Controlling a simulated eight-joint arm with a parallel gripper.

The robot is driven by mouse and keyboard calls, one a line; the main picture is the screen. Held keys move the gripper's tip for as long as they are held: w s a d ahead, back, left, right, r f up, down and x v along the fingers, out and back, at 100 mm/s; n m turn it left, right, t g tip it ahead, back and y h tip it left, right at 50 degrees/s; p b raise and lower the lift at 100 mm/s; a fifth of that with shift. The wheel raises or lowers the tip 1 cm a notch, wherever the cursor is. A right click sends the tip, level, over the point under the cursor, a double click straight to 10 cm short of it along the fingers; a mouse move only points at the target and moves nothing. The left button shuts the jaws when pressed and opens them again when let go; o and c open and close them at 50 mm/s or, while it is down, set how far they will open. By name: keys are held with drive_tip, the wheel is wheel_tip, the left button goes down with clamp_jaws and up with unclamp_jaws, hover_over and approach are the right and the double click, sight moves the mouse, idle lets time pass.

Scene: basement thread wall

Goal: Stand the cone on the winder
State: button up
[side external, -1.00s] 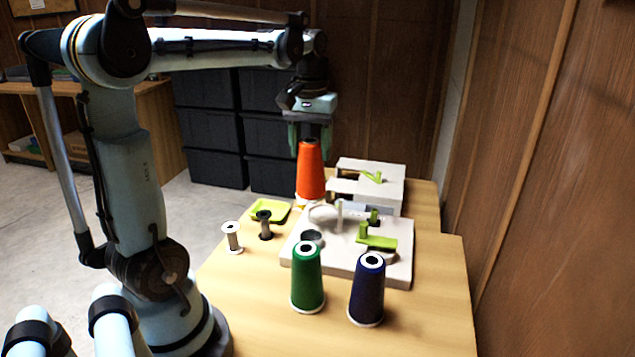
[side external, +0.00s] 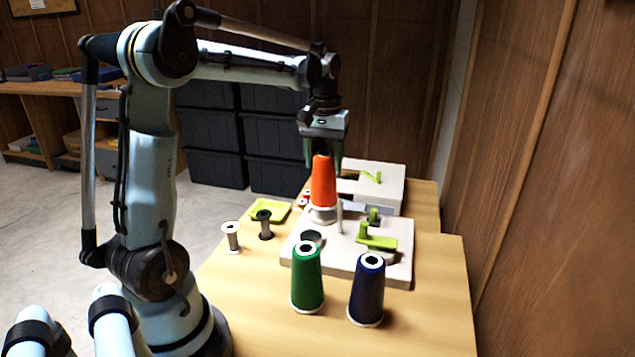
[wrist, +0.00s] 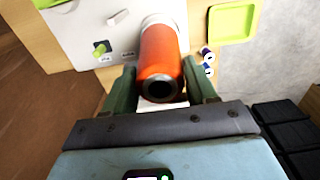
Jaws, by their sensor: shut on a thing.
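The orange cone (side external: 323,180) is upright, with my gripper (side external: 323,158) shut on its top from above. In the wrist view, the orange cone (wrist: 160,62) is between the two green fingers of my gripper (wrist: 160,88). The winder (side external: 336,255) is a pale flat base with a post, a dark round cup and green parts. The cone's lower end is over the round white seat (side external: 322,215) at the winder's back left. I cannot tell whether the cone touches the seat.
A green cone (side external: 307,278) and a dark blue cone (side external: 367,289) stand in front of the winder. A white spool (side external: 231,237), a dark spool (side external: 264,224) and a yellow-green tray (side external: 270,208) are at its left. A pale box (side external: 385,190) stands behind.

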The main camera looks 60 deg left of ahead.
drive_tip(key=shift+f, duration=0.1)
idle(0.4)
drive_tip(key=shift+f, duration=1.6)
drive_tip(key=o, duration=1)
drive_tip(key=shift+o, duration=0.2)
wheel_tip(320, 180, up, 7)
